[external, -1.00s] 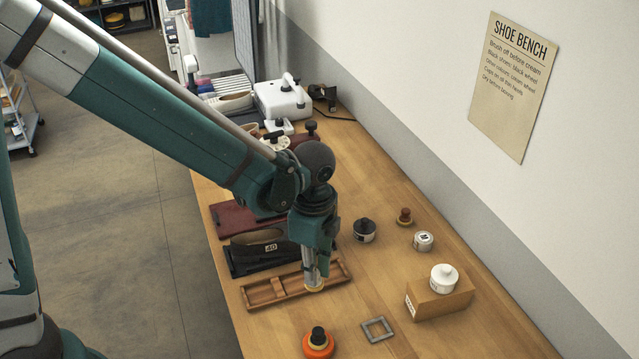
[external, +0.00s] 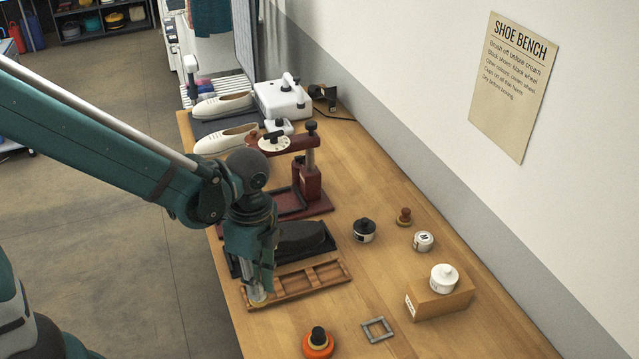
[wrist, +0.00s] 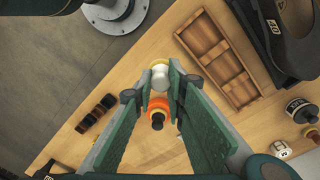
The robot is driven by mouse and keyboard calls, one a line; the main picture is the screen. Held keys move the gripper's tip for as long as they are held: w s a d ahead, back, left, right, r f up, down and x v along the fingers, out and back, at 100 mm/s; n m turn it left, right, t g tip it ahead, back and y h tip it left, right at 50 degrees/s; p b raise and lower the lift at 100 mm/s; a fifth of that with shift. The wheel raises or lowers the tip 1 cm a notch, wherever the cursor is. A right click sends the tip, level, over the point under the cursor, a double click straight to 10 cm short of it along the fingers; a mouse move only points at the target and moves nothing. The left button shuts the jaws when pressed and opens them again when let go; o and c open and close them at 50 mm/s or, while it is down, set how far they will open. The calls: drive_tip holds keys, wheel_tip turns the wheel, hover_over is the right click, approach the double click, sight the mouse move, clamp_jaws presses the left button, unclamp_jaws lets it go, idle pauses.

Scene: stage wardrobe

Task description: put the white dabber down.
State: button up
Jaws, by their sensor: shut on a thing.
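My gripper (external: 259,300) is shut on the white dabber (wrist: 160,77), which shows between the fingertips in the wrist view. The tray is long, with several compartments, and shows in the wrist view (wrist: 250,88) to the right of the fingers. I cannot tell whether the dabber touches the tray or the bench.
An orange dabber (external: 318,346) with a black knob stands at the front. A grey square frame (external: 378,330) lies near it. A box (external: 440,300) bears a white jar (external: 444,278). A black shoe (external: 302,238) lies behind the tray. Dark brushes (wrist: 97,112) lie left in the wrist view.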

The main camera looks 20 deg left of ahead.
sight(260, 301)
drive_tip(key=shift+f, duration=0.15)
drive_tip(key=shift+f+b, duration=0.45)
drive_tip(key=shift+f, duration=2.35)
drive_tip(key=shift+f+b, duration=0.35)
drive_tip(key=shift+f, duration=1.7)
drive_tip(key=shift+f, duration=0.15)
drive_tip(key=o, duration=0.9)
drive_tip(key=shift+c, duration=0.2)
drive_tip(key=shift+w+r+p, duration=0.2)
drive_tip(key=shift+r+p, duration=0.3)
drive_tip(key=shift+r, duration=2.6)
drive_tip(key=shift+w+r+p, duration=0.15)
drive_tip(key=shift+r+p, duration=0.3)
drive_tip(key=shift+r, duration=2.6)
